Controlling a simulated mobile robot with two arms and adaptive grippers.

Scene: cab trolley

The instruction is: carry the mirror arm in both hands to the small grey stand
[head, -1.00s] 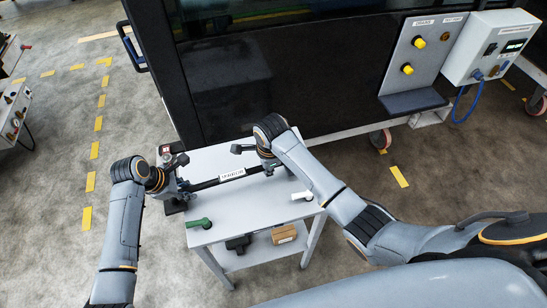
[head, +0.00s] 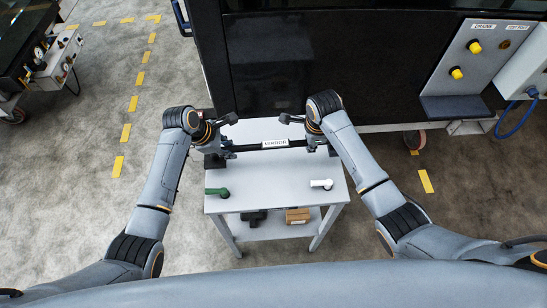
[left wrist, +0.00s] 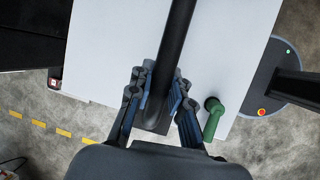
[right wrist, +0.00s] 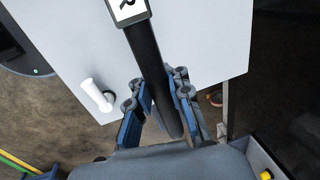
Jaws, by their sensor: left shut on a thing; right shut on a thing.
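The mirror arm is a black bar (head: 250,148) with a white label reading MIRROR (head: 275,143). It lies crosswise over the far part of a pale grey table (head: 270,175) with a lower shelf; I cannot tell its height above the top. My left gripper (head: 222,148) is shut on its left end, and the bar runs between the fingers in the left wrist view (left wrist: 180,40). My right gripper (head: 315,140) is shut on its right end, also seen in the right wrist view (right wrist: 147,50). I cannot tell whether this table is the small grey stand.
A green handle (head: 218,192) and a white handle (head: 321,184) lie on the table's near part. The shelf holds a brown box (head: 298,215) and a dark object (head: 254,218). A large black cab panel (head: 300,65) stands close behind. Open floor (head: 80,180) lies left.

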